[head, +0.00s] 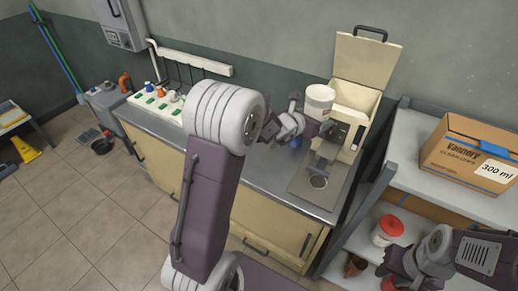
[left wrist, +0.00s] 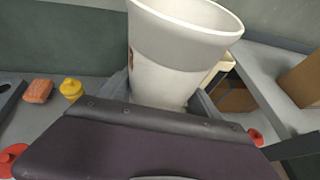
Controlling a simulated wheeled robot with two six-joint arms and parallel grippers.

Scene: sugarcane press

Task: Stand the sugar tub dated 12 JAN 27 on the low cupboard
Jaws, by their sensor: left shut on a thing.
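My left gripper (head: 326,127) is shut on a white tub (head: 319,103) and holds it up above the right part of the grey counter. The tub also shows large in the left wrist view (left wrist: 180,50), tilted in that picture. No date can be read on it. A low cupboard with cream doors (head: 285,226) stands under the grey top. Another white tub with a red lid (head: 386,231) stands on the shelf at the right. My right gripper (head: 388,273) is beside the shelf, below that tub; its jaw gap is unclear.
A cream box with a raised lid (head: 357,98) stands behind the held tub. A cardboard carton (head: 468,150) sits on the rack's upper shelf. A brown pot (head: 355,265) and a partly hidden red object are lower down.

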